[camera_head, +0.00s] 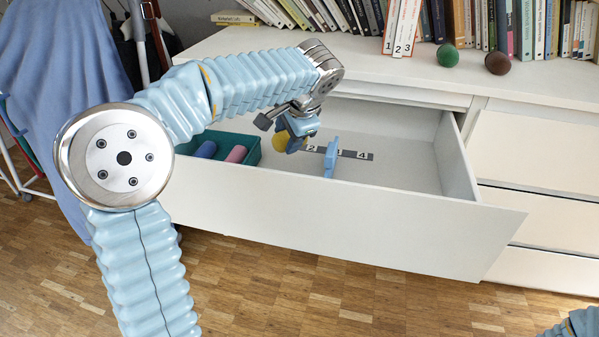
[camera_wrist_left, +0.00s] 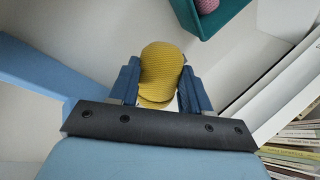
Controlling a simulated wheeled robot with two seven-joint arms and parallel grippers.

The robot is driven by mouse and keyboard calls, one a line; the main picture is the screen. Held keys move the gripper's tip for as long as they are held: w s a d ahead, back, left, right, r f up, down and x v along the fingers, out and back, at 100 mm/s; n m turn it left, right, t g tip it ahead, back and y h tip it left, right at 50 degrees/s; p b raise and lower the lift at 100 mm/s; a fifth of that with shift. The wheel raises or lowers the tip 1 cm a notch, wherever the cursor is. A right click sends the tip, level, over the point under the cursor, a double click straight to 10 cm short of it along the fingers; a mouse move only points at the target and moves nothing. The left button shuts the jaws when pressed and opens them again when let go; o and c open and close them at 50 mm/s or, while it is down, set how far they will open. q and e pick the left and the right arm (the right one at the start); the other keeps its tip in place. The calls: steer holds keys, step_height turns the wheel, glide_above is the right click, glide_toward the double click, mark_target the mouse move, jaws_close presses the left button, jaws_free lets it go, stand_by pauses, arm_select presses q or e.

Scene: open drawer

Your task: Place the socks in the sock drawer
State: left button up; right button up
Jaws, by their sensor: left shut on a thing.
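My left gripper (camera_head: 283,144) is shut on a yellow rolled sock (camera_head: 279,141), held over the open white drawer (camera_head: 400,150). In the left wrist view the yellow sock (camera_wrist_left: 161,72) sits between the two blue fingers. A green bin (camera_head: 252,150) stands at the drawer's left end, left of the gripper. In it lie a blue sock (camera_head: 205,149) and a pink sock (camera_head: 236,154). The green bin (camera_wrist_left: 228,14) also shows at the top of the left wrist view. My right gripper is out of view.
A light-blue upright piece (camera_head: 331,157) stands in the drawer beside a dark number strip (camera_head: 357,155); I cannot tell what it is. The drawer's right part is bare. Books (camera_head: 480,25), a green ball (camera_head: 447,55) and a brown ball (camera_head: 497,63) are on the dresser top.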

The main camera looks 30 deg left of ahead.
arm_select(q)
step_height(320, 180, down, 8)
steer(key=shift+f+b, duration=0.1)
steer(key=shift+b, duration=0.65)
steer(key=shift+f, duration=0.2)
steer(key=o, duration=0.9)
steer(key=shift+r, duration=0.1)
steer(key=shift+c, duration=0.2)
steer(key=shift+r, duration=0.3)
steer(key=p+v, duration=0.2)
steer(key=v, duration=0.9)
steer(key=shift+s+d+r, duration=0.15)
steer(key=shift+r, duration=0.2)
